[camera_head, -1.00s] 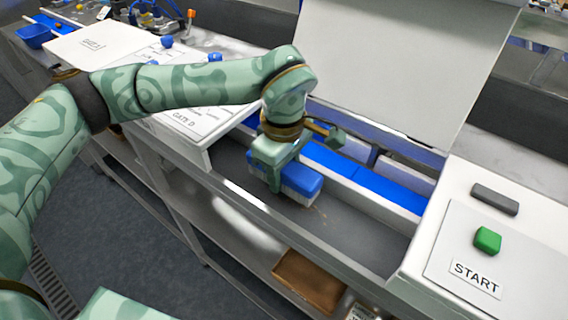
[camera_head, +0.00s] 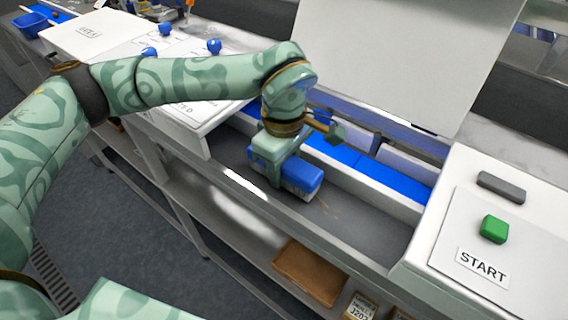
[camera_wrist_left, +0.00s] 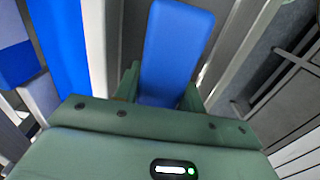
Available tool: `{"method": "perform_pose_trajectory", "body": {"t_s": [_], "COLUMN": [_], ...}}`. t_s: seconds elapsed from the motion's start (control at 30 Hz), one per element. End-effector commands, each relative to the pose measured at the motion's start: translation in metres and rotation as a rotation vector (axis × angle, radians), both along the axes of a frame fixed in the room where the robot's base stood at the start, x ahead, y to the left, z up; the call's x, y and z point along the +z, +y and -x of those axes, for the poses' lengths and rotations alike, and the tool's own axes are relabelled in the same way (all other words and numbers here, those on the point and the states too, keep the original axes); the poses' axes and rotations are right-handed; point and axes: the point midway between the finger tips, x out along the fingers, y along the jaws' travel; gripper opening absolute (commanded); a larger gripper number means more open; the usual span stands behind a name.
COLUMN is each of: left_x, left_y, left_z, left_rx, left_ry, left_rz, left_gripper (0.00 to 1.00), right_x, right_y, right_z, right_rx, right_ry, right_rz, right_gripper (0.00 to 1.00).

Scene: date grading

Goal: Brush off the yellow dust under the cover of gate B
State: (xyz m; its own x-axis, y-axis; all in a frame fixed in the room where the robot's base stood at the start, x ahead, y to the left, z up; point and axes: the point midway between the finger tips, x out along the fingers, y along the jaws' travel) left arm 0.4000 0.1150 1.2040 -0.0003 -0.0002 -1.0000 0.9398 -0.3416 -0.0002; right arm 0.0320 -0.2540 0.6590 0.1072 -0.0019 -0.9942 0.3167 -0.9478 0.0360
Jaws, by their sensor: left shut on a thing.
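My left gripper (camera_head: 272,168) is shut on a blue block-shaped brush (camera_head: 303,174) with pale bristles. The brush is down in the grey channel (camera_head: 372,232), bristles toward its floor; whether they touch it is hard to tell. The wrist view shows the long blue brush back (camera_wrist_left: 176,45) between the green fingers. Thin yellowish dust streaks (camera_head: 328,206) lie on the channel floor just right of the brush. Any dust beneath the brush is hidden. A large white cover (camera_head: 395,60) stands raised behind the channel; no gate letter shows on it. My right gripper is not in view.
A blue belt strip (camera_head: 388,184) runs behind the channel's white wall. On the right, a white panel carries a green button (camera_head: 494,229) above a START label (camera_head: 482,268) and a grey block (camera_head: 501,187). A brown tray (camera_head: 311,272) sits on the shelf below.

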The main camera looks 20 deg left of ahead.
Motion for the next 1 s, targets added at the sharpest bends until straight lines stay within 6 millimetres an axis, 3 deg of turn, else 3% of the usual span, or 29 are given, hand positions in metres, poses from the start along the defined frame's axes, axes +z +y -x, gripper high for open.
{"method": "perform_pose_trajectory", "body": {"t_s": [0.73,1.0], "left_x": [-0.009,-0.008], "left_y": [-0.001,-0.018], "left_z": [0.000,0.006], "left_rx": [0.000,-0.003], "left_ry": [0.000,0.000], "left_rz": [0.000,0.001], "left_gripper": [0.22,0.22], "right_x": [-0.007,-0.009], "right_y": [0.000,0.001], "right_z": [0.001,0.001], "right_rx": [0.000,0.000], "right_ry": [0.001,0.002], "right_rz": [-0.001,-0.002], "right_gripper": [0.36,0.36]}}
